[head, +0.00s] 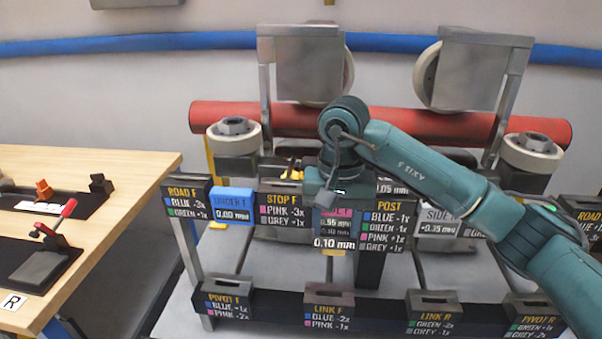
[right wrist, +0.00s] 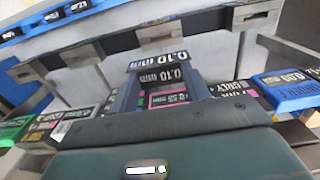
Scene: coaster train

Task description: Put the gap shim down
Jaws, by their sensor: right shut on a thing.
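My right gripper (head: 332,196) is in the middle of the head view, pointing down in front of the rack of labelled blocks. It is shut on the gap shim, a dark piece whose white "0.10 mm" label (head: 333,243) shows just below the gripper. In the right wrist view the shim (right wrist: 158,60) carries the same marking and sits beyond the fingers. A pink-edged label shows behind the fingers. I cannot tell whether the shim touches anything beneath it. My left gripper is not in view.
Beside the gripper stand a STOP F block (head: 283,212), a POST block (head: 390,225) and a blue UNDER F block (head: 233,205). A front bar holds PIVOT and LINK blocks (head: 328,306). A red tube (head: 420,124) and wheels are behind. A wooden table (head: 120,180) is left.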

